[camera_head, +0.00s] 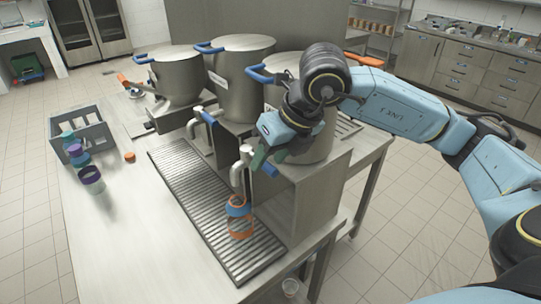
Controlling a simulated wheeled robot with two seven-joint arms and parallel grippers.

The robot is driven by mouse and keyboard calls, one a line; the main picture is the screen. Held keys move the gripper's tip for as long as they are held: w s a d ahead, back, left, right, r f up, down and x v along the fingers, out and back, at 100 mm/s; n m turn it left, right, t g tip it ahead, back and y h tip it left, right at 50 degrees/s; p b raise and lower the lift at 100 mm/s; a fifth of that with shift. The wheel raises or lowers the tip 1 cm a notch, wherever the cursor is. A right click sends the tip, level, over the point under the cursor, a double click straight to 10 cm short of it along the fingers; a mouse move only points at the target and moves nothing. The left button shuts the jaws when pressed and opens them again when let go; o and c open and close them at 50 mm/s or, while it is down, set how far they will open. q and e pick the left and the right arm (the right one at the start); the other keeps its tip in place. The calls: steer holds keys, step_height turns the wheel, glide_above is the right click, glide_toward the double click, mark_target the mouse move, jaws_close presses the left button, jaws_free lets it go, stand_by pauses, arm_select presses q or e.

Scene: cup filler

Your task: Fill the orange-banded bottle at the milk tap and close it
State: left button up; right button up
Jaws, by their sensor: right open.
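The orange-banded bottle (239,223) stands upright on the grooved drip tray (205,222), under the spout of the nearest tap (238,174). Its body shows blue and orange; I cannot tell its fill level. My right gripper (262,163) is open at the top of this tap, beside its blue handle; whether it touches the handle is unclear. An orange cap (129,157) lies on the steel table left of the tray. No label shows which tap is milk. My left gripper is out of view.
Three steel pots with blue handles (244,80) stand behind the taps. A grey crate (92,135) sits at the left, with several coloured cups or bottles by it, including a purple one (91,178). The table's front left (130,255) is clear.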

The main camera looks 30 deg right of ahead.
steer(key=shift+w+a+f, duration=0.1)
steer(key=shift+f, duration=0.15)
jaws_close()
steer(key=a+m+h, duration=0.1)
steer(key=a+m, duration=0.1)
steer(key=m, duration=0.1)
steer(key=shift+a, duration=0.1)
stand_by(0.4)
